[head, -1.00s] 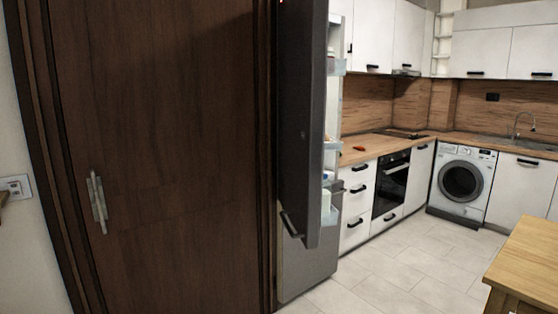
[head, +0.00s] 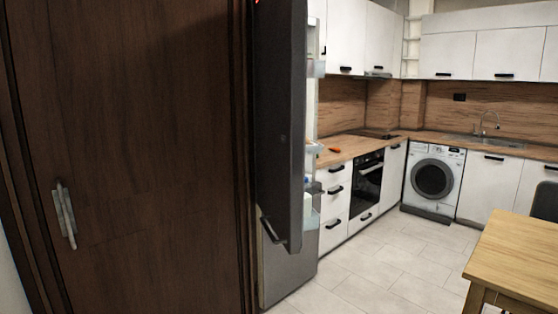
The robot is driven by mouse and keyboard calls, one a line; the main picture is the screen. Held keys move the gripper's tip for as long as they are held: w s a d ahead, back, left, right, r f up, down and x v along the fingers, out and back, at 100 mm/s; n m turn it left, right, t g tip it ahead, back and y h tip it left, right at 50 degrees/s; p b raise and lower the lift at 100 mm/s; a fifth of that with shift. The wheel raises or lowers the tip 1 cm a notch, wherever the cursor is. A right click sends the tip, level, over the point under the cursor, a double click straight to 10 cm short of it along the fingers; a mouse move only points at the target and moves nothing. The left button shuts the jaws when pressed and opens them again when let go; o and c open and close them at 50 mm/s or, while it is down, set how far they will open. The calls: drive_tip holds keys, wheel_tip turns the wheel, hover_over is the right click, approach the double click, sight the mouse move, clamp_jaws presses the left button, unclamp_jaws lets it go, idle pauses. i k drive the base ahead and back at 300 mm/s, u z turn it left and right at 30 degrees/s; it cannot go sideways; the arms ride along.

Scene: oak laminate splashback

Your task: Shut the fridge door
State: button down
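The fridge door (head: 279,125) is a tall dark grey panel right of the brown wooden door. It stands open, swung out towards me, and its shelved inner side (head: 314,150) shows at its right edge. Its handle (head: 272,233) is a dark bar near the bottom of the panel. The silver lower part of the fridge (head: 287,272) shows below it. The fridge's interior is hidden behind the door. My gripper is not in view.
A brown wooden door (head: 130,150) with a metal handle fills the left. A wooden table (head: 515,255) stands at the lower right with a dark chair (head: 545,202) behind it. Tiled floor (head: 365,265) lies clear between the fridge and table. Counters and a washing machine (head: 433,180) line the back.

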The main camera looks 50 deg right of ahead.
sight(280, 64)
drive_tip(key=z, duration=0.15)
drive_tip(key=i, duration=0.85)
drive_tip(key=u, duration=0.3)
